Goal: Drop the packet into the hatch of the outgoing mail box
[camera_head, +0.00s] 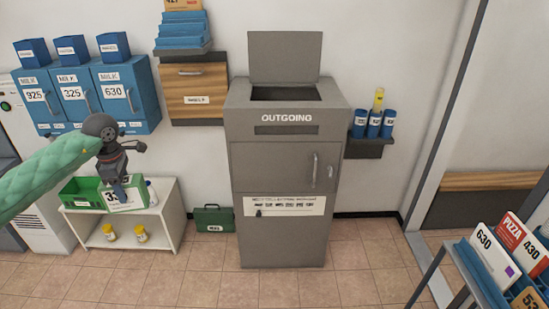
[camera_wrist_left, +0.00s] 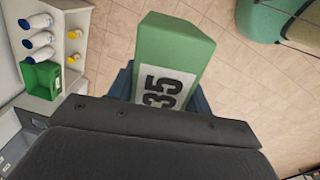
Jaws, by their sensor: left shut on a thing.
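My left gripper (camera_head: 119,188) is shut on a green packet (camera_head: 136,194) with a white label and black digits. In the left wrist view the packet (camera_wrist_left: 172,48) sticks out between the fingers, its label partly covered by the wrist. In the head view the packet is held in front of the low white shelf, to the left of the mail box and lower than its top. The grey mail box (camera_head: 272,155) marked OUTGOING stands against the wall. Its lid (camera_head: 285,57) is raised, and the hatch (camera_head: 285,94) on top shows as a dark opening. My right gripper is not in view.
The white shelf (camera_head: 167,228) holds a green bin (camera_head: 82,192) and yellow-lidded jars. Blue numbered boxes (camera_head: 78,93) and a wooden drawer (camera_head: 196,88) hang on the wall. A green case (camera_head: 213,218) stands on the floor. A rack of packets (camera_head: 495,262) is at the right; the floor before the box is clear.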

